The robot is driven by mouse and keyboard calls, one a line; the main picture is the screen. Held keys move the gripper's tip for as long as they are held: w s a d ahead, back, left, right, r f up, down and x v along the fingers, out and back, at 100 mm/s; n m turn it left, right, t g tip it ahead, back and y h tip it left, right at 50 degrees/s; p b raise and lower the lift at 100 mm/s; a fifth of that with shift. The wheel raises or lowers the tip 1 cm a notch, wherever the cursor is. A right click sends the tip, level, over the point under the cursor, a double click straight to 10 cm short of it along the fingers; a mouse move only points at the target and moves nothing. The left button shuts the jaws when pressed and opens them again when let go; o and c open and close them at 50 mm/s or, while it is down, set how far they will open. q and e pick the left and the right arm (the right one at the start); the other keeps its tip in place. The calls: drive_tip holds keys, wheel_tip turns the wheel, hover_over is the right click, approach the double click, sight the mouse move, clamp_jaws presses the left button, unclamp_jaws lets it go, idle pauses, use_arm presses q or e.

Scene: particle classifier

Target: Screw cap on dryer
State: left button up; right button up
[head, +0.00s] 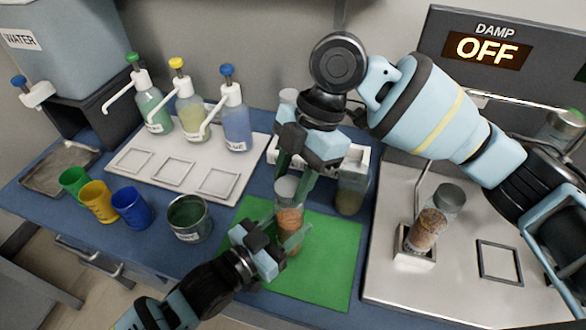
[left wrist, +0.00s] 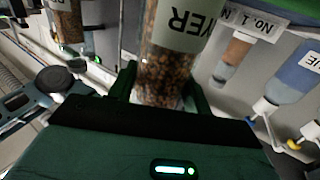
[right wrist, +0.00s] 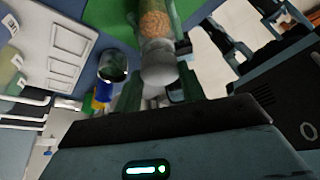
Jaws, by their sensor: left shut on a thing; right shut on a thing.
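The dryer jar (head: 290,222), clear with brown-orange grains, is upright over the green mat (head: 325,262) in the head view. My left gripper (head: 284,242) is shut around its lower body. In the left wrist view the jar (left wrist: 172,72) shows a label ending in "YER". A grey cap (head: 286,188) is at the jar's mouth. My right gripper (head: 296,184) reaches down from above and is shut on the cap. In the right wrist view the cap (right wrist: 158,66) lines up with the jar; I cannot tell whether it is fully seated.
A second capped jar (head: 428,228) stands tilted-looking in a holder on the machine labelled DAMP, whose display reads OFF (head: 487,50). Pump bottles (head: 190,108) stand on a white tray at the back left. Coloured cups (head: 98,200) and a dark container (head: 189,220) stand left of the mat.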

drive_tip(key=shift+f, duration=0.75)
idle(0.5)
drive_tip(key=m+t, duration=0.1)
drive_tip(key=m, duration=0.3)
drive_tip(key=shift+s+d+m+t+y, duration=0.1)
drive_tip(key=shift+s+m+t+y, duration=0.1)
drive_tip(key=shift+m+t+y, duration=0.15)
drive_tip(key=m+t, duration=0.1)
drive_tip(key=m, duration=0.3)
drive_tip(key=shift+s+t, duration=0.15)
drive_tip(key=shift+t, duration=0.2)
drive_tip(key=m+t, duration=0.1)
drive_tip(key=m, duration=0.1)
drive_tip(key=m+t, duration=0.1)
drive_tip(key=m, duration=0.2)
drive_tip(key=shift+s+m, duration=0.2)
drive_tip(key=shift+m, duration=0.05)
drive_tip(key=m, duration=0.1)
drive_tip(key=m+t+h, duration=0.1)
drive_tip(key=m, duration=0.1)
drive_tip(key=m+h, duration=0.1)
drive_tip(key=m, duration=0.1)
drive_tip(key=shift+s+a, duration=0.1)
drive_tip(key=shift+a, duration=0.15)
drive_tip(key=o, duration=0.9)
